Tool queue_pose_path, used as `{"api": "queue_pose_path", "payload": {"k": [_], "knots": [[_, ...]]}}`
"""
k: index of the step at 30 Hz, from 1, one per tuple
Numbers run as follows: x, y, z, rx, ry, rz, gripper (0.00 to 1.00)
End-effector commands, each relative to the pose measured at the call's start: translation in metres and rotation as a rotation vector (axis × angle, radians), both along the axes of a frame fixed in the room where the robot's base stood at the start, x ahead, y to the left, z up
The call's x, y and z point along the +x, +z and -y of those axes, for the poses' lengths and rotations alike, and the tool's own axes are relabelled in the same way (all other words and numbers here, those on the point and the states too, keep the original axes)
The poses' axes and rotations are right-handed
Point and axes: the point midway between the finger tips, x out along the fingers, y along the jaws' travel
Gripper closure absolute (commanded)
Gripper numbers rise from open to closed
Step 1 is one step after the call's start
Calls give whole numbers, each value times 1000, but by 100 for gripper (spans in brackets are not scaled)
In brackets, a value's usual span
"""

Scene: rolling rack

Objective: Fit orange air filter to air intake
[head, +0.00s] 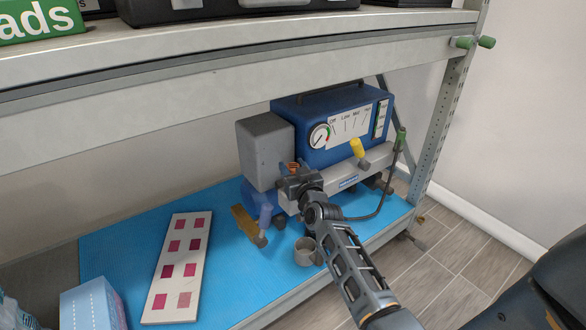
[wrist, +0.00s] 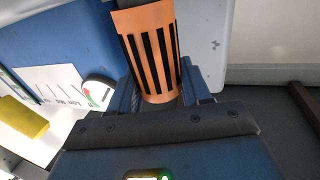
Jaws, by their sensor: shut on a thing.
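My gripper (head: 296,178) is shut on the orange air filter, in front of the blue compressor (head: 330,122) on the lower shelf. The filter (wrist: 150,48) is an orange cylinder with black slots, between my two fingers (wrist: 161,88) in the wrist view. Only a bit of the filter (head: 293,167) shows in the head view, just above my gripper and close to the grey box (head: 262,153) at the compressor's left. I cannot make out the air intake in either view, nor whether the filter touches anything beyond my fingers.
A yellow knob (head: 358,149) and a gauge (head: 319,136) are on the compressor's front. A grey cup (head: 305,251) stands near the shelf edge below my arm. A white sample card (head: 178,268) lies on the blue mat (head: 118,250). The upper shelf (head: 235,50) hangs above.

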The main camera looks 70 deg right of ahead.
Motion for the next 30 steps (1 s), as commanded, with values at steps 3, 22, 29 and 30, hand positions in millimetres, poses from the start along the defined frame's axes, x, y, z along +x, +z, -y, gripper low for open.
{"api": "queue_pose_path", "payload": {"k": [3,22,29,30], "knots": [[0,-5,0,0,0,0,83],[0,-9,0,1,0,-1,35],[0,-8,0,1,0,-1,22],[0,-8,0,0,0,0,22]]}}
